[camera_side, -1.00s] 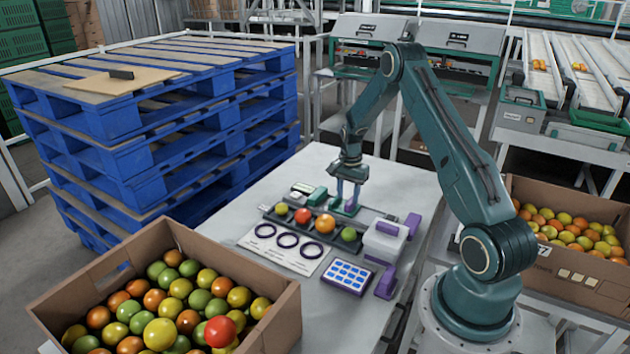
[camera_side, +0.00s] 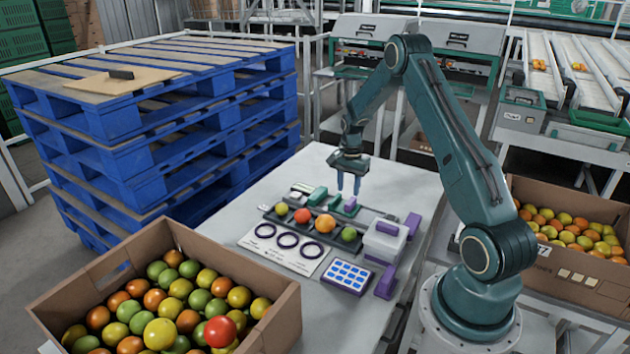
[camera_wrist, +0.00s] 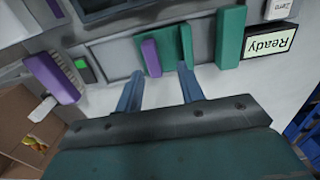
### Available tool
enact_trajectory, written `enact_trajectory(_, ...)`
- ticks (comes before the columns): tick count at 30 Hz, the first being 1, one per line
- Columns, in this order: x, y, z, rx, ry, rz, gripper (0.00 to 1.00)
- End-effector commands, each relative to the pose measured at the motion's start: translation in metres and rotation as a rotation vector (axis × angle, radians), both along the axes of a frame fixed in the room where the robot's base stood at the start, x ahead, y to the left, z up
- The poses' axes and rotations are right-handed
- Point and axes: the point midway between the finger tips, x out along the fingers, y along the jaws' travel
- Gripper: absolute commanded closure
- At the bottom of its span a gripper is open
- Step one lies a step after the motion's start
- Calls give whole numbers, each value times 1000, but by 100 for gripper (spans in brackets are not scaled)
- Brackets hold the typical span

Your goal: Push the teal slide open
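A teal slide piece (camera_side: 338,207) with a purple tab (camera_side: 350,202) sits on the grey rail behind the fruit tray. In the wrist view the teal piece (camera_wrist: 171,45) and its purple tab (camera_wrist: 151,58) lie just beyond my fingertips. A second teal block (camera_side: 317,196) stands to its left, and shows beside the "Ready" display in the wrist view (camera_wrist: 230,38). My gripper (camera_side: 348,191) is open and empty, slightly above the tabbed piece. Its two spread blue fingers also show in the wrist view (camera_wrist: 160,75). I cannot tell how far the slide is open.
Several tomatoes sit in the dark tray (camera_side: 344,244), with a white card (camera_side: 275,257) of rings in front. A white box (camera_side: 384,240) with purple parts and a blue-keyed pad (camera_side: 347,277) stand to the right. The far table top is clear.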

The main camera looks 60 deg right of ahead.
Motion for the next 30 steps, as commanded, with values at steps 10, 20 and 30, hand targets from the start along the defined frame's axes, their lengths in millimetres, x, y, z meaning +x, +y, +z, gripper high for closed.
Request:
enact_trajectory(10, 0, 0, 26, -1, -1, 0, 62)
enact_trajectory(20, 0, 0, 48, -1, -1, 0, 62)
enact_trajectory(30, 0, 0, 52, 0, 0, 0, 62)
